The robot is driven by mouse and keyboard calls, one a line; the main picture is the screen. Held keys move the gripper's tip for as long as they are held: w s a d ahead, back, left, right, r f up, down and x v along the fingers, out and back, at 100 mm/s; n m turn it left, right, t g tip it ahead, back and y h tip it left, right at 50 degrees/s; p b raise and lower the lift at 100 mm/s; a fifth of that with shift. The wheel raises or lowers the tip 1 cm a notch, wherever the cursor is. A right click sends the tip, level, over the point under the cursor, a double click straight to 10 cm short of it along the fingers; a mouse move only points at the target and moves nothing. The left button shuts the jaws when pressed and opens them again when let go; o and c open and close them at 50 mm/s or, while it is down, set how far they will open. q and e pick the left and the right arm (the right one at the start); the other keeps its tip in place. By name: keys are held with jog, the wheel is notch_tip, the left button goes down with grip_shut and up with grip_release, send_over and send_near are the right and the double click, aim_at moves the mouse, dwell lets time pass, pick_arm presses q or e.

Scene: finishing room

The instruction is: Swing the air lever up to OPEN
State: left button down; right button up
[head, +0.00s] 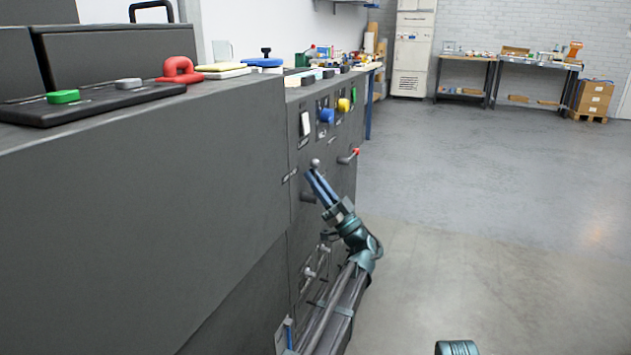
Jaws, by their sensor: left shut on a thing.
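My left gripper (315,177), with narrow blue fingers, reaches up along the front of the dark grey machine cabinet (190,180). It is shut on a lever whose light grey ball knob (315,162) shows just past the fingertips. The fingers hide most of that lever. A dark round boss (308,197) sits on the panel just left of the fingers. Another lever, with a red tip (356,151), sticks out of the panel to the right, apart from my gripper. The small labels are too small to read, so I cannot tell which position is marked OPEN. My right gripper is out of view.
A white switch (305,124), a blue knob (326,116) and a yellow knob (343,105) sit above the levers. More fittings (309,272) are low on the panel, beside my left arm. Open concrete floor (480,210) lies to the right.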

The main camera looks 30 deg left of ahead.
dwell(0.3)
pick_arm(q)
jog(key=c, duration=0.9)
grip_release()
jog(key=shift+o, duration=0.2)
jog(key=shift+d+f+b, duration=0.25)
jog(key=shift+f+b, duration=0.2)
jog(key=b+v, duration=0.9)
jog(key=v, duration=0.4)
jog(key=shift+s+r, duration=0.1)
jog(key=shift+r, duration=0.05)
